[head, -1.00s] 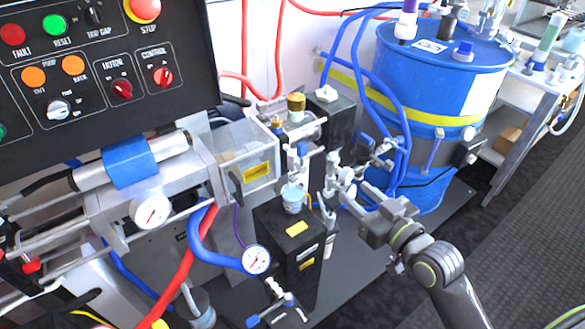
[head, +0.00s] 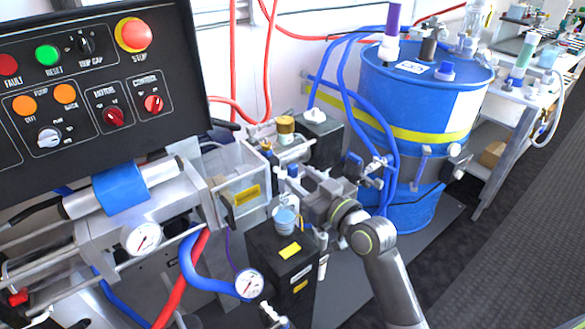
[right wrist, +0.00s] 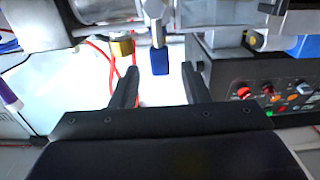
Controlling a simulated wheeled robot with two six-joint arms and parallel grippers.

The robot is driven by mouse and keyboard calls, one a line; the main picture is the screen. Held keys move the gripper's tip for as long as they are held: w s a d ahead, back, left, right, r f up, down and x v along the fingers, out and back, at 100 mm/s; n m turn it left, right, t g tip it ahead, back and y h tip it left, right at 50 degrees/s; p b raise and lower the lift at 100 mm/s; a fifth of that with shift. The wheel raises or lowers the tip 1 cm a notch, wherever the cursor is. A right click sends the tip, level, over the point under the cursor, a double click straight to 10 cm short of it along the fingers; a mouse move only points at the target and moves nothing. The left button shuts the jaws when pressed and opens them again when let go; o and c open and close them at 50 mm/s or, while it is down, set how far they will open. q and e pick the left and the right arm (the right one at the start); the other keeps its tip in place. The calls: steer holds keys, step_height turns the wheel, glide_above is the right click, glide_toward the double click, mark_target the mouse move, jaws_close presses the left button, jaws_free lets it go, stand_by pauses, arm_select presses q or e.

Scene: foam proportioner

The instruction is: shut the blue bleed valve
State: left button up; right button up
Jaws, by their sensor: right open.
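A small blue valve handle (right wrist: 160,62) on a grey stem shows in the right wrist view, in the gap between my right gripper's fingertips and a little beyond them. In the head view its blue part (head: 293,171) is mostly covered by my right gripper (head: 288,180), which reaches in from the right, beside the clear box. The right gripper (right wrist: 158,84) is open, with a finger on each side of the handle's line and nothing visibly held. I cannot tell whether a finger touches the handle. My left gripper is not in view.
A brass knob (right wrist: 122,47) is close to one fingertip. The clear box (head: 238,180), a black block (head: 282,265) with a small blue cup (head: 285,219), and a gauge (head: 249,283) crowd the spot. A blue drum (head: 420,115) with blue hoses stands behind right.

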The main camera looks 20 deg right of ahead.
mark_target(295, 172)
steer(key=shift+x, duration=2.2)
jaws_close()
